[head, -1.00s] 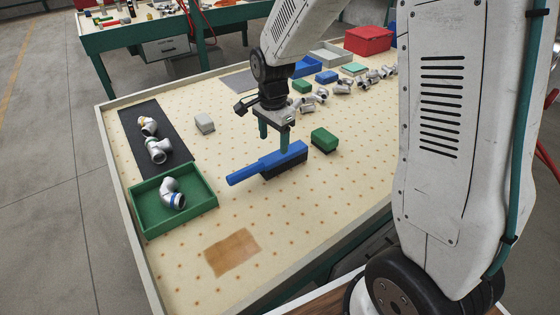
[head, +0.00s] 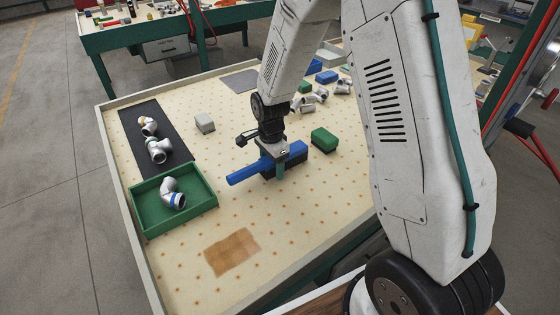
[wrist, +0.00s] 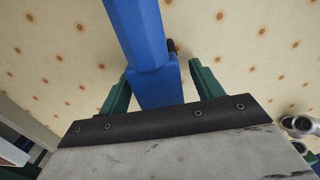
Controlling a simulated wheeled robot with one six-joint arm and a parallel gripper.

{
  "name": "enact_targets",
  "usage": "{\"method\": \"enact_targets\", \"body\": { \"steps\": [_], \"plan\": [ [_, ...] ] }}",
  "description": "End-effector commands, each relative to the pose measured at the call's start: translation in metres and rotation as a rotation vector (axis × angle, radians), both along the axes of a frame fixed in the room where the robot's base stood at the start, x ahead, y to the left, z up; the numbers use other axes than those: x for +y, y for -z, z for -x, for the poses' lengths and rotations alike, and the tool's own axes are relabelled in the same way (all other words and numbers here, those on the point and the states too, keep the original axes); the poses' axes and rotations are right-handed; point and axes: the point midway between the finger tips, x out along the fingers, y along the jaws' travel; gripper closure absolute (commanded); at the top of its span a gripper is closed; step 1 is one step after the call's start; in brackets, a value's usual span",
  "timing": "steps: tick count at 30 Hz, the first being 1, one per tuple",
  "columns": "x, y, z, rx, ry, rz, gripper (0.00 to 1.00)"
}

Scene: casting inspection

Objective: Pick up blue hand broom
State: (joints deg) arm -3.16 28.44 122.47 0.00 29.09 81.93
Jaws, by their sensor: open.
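The blue hand broom (head: 246,174) lies on the pale spotted table, its handle pointing left and its dark bristles down on the right part. My gripper (head: 279,172) is lowered over the middle of the broom, near where handle and head meet. In the wrist view, the broom (wrist: 140,35) passes between the two green fingers of my gripper (wrist: 157,88). The fingers are open, one on each side, with a visible gap to the blue body. The fingertips' exact height over the table cannot be told.
A green block (head: 324,139) stands close right of the broom. A green tray (head: 146,222) holding a pipe elbow (head: 172,194) and a dark mat (head: 133,122) with fittings lie left. The front table area around a brown patch (head: 232,252) is clear.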

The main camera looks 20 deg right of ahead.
Motion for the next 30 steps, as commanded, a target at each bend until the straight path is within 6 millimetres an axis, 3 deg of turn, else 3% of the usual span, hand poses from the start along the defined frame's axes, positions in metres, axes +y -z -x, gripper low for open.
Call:
{"method": "enact_targets", "body": {
  "steps": [3, 9, 20, 30],
  "plan": [
    [0.0, 0.0, 0.0, 0.0, 0.0, 0.0, 0.35],
    [0.0, -0.001, 0.0, 0.0, 0.0, 0.0, 0.9],
    [0.0, -0.004, 0.0, -0.002, 0.0, 0.0, 0.9],
    [0.003, -0.039, 0.004, -0.002, -0.002, 0.0, 0.9]
  ]
}}
